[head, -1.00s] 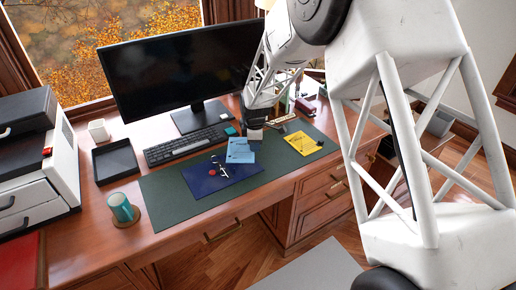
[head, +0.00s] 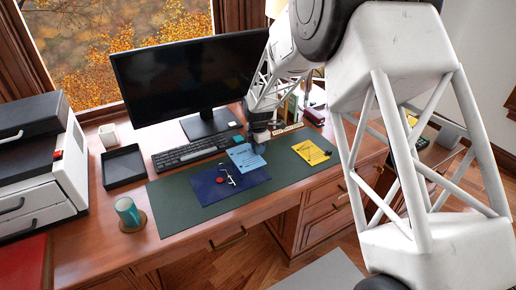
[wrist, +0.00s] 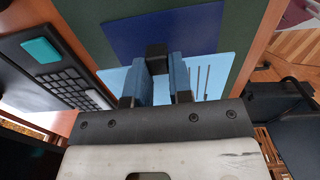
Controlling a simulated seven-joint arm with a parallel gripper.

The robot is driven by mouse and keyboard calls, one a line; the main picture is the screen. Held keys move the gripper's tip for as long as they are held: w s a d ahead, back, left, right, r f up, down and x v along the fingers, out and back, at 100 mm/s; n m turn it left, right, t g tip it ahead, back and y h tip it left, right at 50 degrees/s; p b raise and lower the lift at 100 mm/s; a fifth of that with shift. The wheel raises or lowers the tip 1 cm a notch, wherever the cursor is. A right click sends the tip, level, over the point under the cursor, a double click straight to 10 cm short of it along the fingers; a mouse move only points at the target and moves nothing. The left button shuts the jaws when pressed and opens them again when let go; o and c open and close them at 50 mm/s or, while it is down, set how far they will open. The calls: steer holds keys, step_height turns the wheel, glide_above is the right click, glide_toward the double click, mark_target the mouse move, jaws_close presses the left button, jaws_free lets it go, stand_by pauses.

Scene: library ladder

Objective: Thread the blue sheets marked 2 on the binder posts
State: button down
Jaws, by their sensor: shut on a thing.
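The light blue sheets (head: 243,157) lie at the back edge of the navy binder (head: 208,190), partly over it. Their dark print is too small to read. They also show in the wrist view (wrist: 113,78), in front of the binder (wrist: 165,30). My gripper (head: 262,143) is at their back right corner. In the wrist view my gripper (wrist: 160,82) is shut on a black block (wrist: 156,57), which seems to be a tab on the sheets. Silvery binder hardware (head: 229,178) shows beside a red disc (head: 220,181). I cannot tell whether the sheets are lifted.
Yellow sheets (head: 311,152) lie right on the green mat (head: 180,217). A keyboard (head: 190,152), a monitor (head: 185,85) and a black tray (head: 123,166) stand behind. The mat's front strip is clear.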

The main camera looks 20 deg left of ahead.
steer(key=shift+f, duration=0.45)
steer(key=shift+f, duration=1.75)
steer(key=shift+f, duration=0.95)
steer(key=c, duration=0.9)
jaws_free()
steer(key=shift+c, duration=0.2)
steer(key=shift+r, duration=0.1)
steer(key=shift+r, duration=3.4)
